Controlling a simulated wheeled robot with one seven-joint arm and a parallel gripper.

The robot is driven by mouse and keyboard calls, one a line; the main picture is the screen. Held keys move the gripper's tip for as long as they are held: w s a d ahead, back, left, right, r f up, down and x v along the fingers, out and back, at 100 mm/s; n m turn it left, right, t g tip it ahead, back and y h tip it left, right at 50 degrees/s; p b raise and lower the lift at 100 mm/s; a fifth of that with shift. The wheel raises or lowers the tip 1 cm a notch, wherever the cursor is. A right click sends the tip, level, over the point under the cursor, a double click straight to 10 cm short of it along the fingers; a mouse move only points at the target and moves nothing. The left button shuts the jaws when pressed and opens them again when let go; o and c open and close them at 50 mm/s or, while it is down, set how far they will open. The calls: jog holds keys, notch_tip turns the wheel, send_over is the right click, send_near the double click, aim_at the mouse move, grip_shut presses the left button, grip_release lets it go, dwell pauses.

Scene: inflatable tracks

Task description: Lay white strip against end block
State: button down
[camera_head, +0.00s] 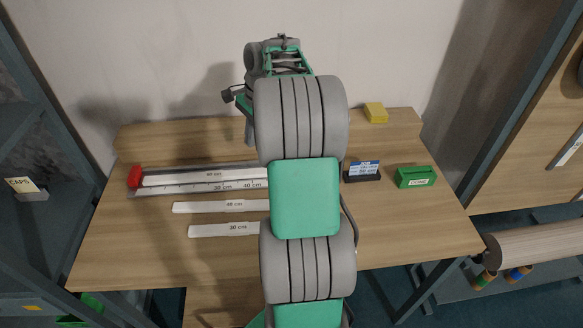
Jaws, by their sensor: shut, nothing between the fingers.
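A white strip (180,178), with a label that seems to read 60 cm, lies in a grey ruled track (165,191) at the back left of the table. Its left end is close to the red end block (135,176); I cannot tell whether they touch. Its right end is hidden behind my arm. Two more white strips lie in front of the track, a 40 cm one (205,207) and a 30 cm one (212,230). Their right ends meet or pass behind my arm. My arm reaches over the middle of the table, and my gripper's fingers are hidden behind it.
On the wooden table (420,225), right of my arm, stand a dark stand with a blue and white display (363,170) and a green box (415,177). A yellow block (376,112) sits on the raised back ledge. The right front of the table is clear.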

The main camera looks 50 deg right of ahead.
jog(key=s+d+f+m, duration=0.3)
jog(key=d+f+m, duration=0.15)
jog(key=d, duration=0.35)
jog(key=s+d+f+m, duration=0.2)
jog(key=d+f+m, duration=0.1)
jog(key=d+f, duration=0.3)
jog(key=shift+y, duration=0.4)
jog(key=x, duration=0.8)
jog(key=shift+d+f+b, duration=0.25)
jog(key=shift+d+b, duration=0.05)
jog(key=shift+d, duration=0.05)
jog(key=shift+w+a+r+p, duration=0.15)
jog(key=shift+w+a+p, duration=0.35)
jog(key=shift+a+p, duration=0.15)
jog(key=shift+w+a, duration=0.25)
jog(key=shift+a, duration=0.1)
jog(key=shift+d, duration=0.1)
